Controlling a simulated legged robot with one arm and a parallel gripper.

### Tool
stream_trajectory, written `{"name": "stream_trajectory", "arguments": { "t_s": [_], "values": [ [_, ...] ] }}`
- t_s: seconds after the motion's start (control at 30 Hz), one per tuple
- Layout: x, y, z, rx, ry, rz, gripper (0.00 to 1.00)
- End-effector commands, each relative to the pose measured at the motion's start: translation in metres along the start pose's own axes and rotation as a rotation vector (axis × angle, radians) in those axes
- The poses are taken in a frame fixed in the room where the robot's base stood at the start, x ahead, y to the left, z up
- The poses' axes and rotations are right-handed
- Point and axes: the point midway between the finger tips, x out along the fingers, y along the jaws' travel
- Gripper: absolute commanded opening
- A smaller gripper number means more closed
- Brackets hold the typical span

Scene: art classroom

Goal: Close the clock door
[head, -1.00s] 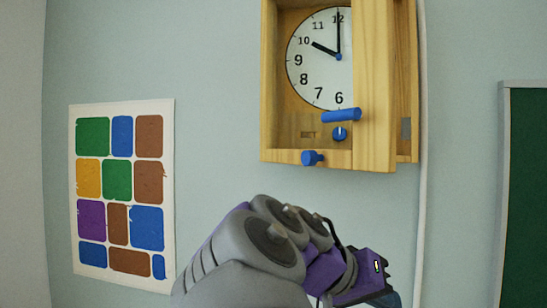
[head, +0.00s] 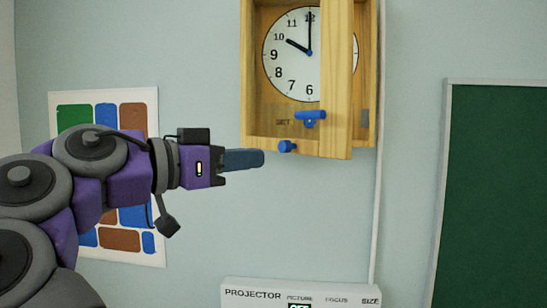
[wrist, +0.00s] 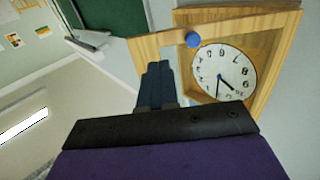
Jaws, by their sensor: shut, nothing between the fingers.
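The clock is a wooden case (head: 247,85) on the wall with a white dial (head: 283,60); the dial also shows in the wrist view (wrist: 225,75). Its wooden door (head: 338,85) stands open, swung out and covering the dial's right part. A blue knob (head: 288,147) is at the case's bottom; I cannot tell which blue part the wrist view shows (wrist: 193,40). My gripper (head: 262,158) is shut and empty, pointing right near the case's lower left corner. Contact is not clear.
A colour chart (head: 120,245) hangs at left, partly behind my arm. A green board (head: 490,190) is at right. A white projector panel (head: 255,293) is below the clock. A thin pipe (head: 377,210) runs down the wall.

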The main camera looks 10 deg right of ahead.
Motion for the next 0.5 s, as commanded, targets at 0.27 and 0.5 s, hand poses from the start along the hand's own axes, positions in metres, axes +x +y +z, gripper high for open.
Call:
{"name": "stream_trajectory", "arguments": {
  "t_s": [0.27, 0.5],
  "values": [
    [0.023, -0.007, 0.01, -0.01, 0.011, 0.0, 0.0],
    [0.074, -0.006, 0.006, -0.012, 0.01, -0.001, 0.0]
  ]
}}
